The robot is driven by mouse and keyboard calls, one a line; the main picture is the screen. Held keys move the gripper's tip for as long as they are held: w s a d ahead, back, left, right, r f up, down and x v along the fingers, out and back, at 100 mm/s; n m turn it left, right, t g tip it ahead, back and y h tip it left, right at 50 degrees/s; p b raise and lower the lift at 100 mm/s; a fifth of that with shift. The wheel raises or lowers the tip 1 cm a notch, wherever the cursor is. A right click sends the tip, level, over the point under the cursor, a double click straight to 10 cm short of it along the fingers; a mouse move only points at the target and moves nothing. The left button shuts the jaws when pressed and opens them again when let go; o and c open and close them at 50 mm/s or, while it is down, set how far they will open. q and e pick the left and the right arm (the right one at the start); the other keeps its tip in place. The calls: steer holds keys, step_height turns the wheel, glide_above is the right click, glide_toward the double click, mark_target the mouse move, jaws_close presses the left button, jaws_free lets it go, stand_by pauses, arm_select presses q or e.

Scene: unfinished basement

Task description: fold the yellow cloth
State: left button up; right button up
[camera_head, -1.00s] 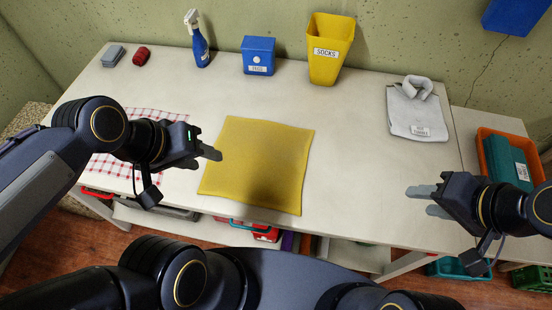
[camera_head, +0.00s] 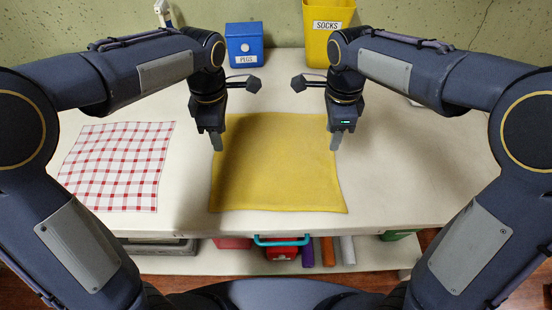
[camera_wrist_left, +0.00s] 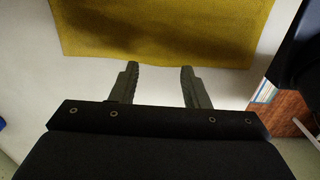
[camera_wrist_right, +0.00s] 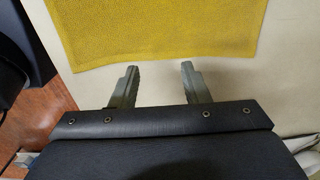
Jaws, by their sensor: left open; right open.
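The yellow cloth (camera_head: 280,180) lies flat and spread out on the pale table, with no fold visible. My left gripper (camera_head: 218,150) points down at the cloth's left side, toward its far end. My right gripper (camera_head: 335,148) points down at its right side, at about the same depth. In the left wrist view the open fingers (camera_wrist_left: 157,66) are empty and the cloth (camera_wrist_left: 165,28) lies just beyond their tips. In the right wrist view the open fingers (camera_wrist_right: 159,68) are also empty beside the cloth's edge (camera_wrist_right: 150,30). I cannot tell whether either gripper touches the table.
A red-and-white checked cloth (camera_head: 118,168) lies flat to the left. A blue box (camera_head: 244,46) and a yellow bin (camera_head: 326,30) labelled SOCKS stand at the back. The table right of the yellow cloth (camera_head: 410,170) is clear. A shelf with several items is below.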

mark_target(224, 158)
arm_select(q)
steer(key=shift+f, duration=3.05)
arm_select(e)
steer(key=shift+f, duration=3.1)
arm_select(q)
steer(key=shift+f, duration=0.1)
steer(key=shift+f+b, duration=0.2)
steer(key=shift+b, duration=0.1)
arm_select(e)
steer(key=shift+f, duration=0.25)
arm_select(q)
steer(key=shift+r, duration=0.15)
arm_select(e)
steer(key=shift+r, duration=0.15)
arm_select(q)
steer(key=shift+a, duration=0.1)
jaws_close()
arm_select(e)
jaws_close()
